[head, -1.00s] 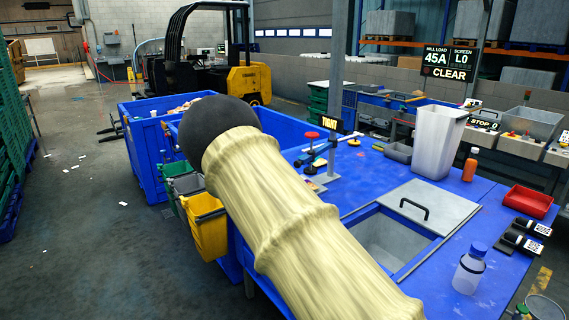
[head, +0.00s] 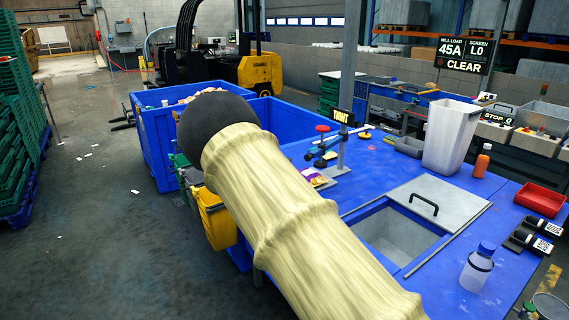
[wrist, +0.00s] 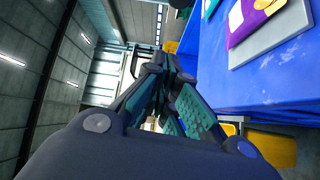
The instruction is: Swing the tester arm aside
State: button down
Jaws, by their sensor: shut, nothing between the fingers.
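The tester is a stand on the blue table, with a grey post (head: 340,150) and a sign reading TIGHT (head: 343,117) at its top. The tester arm (head: 323,144) reaches left from the post, with a red knob (head: 322,128) above it. A purple and yellow packet (head: 314,178) lies below the arm on a pale plate. In the wrist view the packet (wrist: 250,18) and the grey plate (wrist: 273,38) are at the upper right. My gripper (wrist: 160,68) is shut and empty, left of the plate in that view. It is hidden behind my sleeved arm in the head view.
Blue bins (head: 150,135) stand behind my arm, and a yellow tub (head: 217,222) hangs at the table's left edge. A sink well (head: 400,232), white bin (head: 450,135), orange bottle (head: 481,160) and clear bottle (head: 477,268) occupy the right side. Floor at left is mostly clear.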

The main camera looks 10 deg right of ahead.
jog(key=w+d+p, duration=0.3)
jog(key=d+p, duration=0.2)
jog(key=shift+w+d+f+p, duration=0.15)
jog(key=shift+w+d+p, duration=0.15)
jog(key=shift+w+d, duration=0.1)
dwell(0.5)
jog(key=shift+s+d, duration=0.1)
jog(key=shift+d, duration=0.05)
